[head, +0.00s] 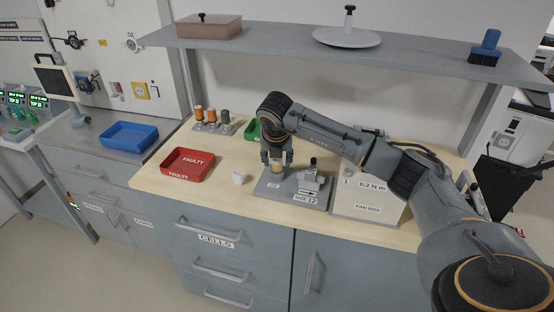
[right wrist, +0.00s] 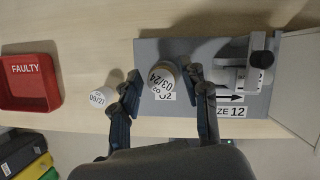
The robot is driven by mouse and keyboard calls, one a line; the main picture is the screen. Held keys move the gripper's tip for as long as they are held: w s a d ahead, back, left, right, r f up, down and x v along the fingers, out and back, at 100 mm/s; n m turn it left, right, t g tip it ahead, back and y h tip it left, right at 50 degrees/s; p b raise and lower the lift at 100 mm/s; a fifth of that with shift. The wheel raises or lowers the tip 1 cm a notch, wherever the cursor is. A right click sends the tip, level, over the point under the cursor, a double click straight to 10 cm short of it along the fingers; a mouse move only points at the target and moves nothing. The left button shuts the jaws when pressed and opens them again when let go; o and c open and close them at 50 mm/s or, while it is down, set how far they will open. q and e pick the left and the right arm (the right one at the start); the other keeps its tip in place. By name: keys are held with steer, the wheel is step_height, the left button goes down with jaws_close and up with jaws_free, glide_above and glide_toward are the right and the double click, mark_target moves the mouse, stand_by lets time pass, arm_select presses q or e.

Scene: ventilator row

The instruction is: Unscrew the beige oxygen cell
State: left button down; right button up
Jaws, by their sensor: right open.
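The beige oxygen cell (head: 277,169) stands upright in the grey fixture (head: 266,189) on the bench. My right gripper (head: 277,158) points down over the cell and is open. In the right wrist view the fingertips of this gripper (right wrist: 164,76) lie to either side of the cell, with gaps showing. How far the fingers reach down beside it is hard to tell. My left gripper is in neither view.
A white cell (head: 239,177) marked 09/21 stands left of the fixture. A red FAULTY tray (head: 187,165) is farther left. A clamp (head: 311,180) sits on the fixture's right side, beside the FAN BOX (head: 366,199). A shelf (head: 340,44) hangs above.

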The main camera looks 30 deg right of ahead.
steer(key=c, duration=0.9)
steer(key=shift+f+n+y+b, duration=0.1)
steer(key=shift+n+y+b, duration=0.2)
steer(key=shift+n+b, duration=0.45)
jaws_close()
steer(key=shift+n+t+y, duration=0.4)
steer(key=shift+n, duration=0.85)
steer(key=shift+n+y+b, duration=0.4)
steer(key=shift+n, duration=0.7)
steer(key=shift+n+y+b, duration=0.3)
steer(key=shift+n+y, duration=0.1)
steer(key=shift+n, duration=0.6)
steer(key=n+y, duration=0.1)
steer(key=n, duration=0.3)
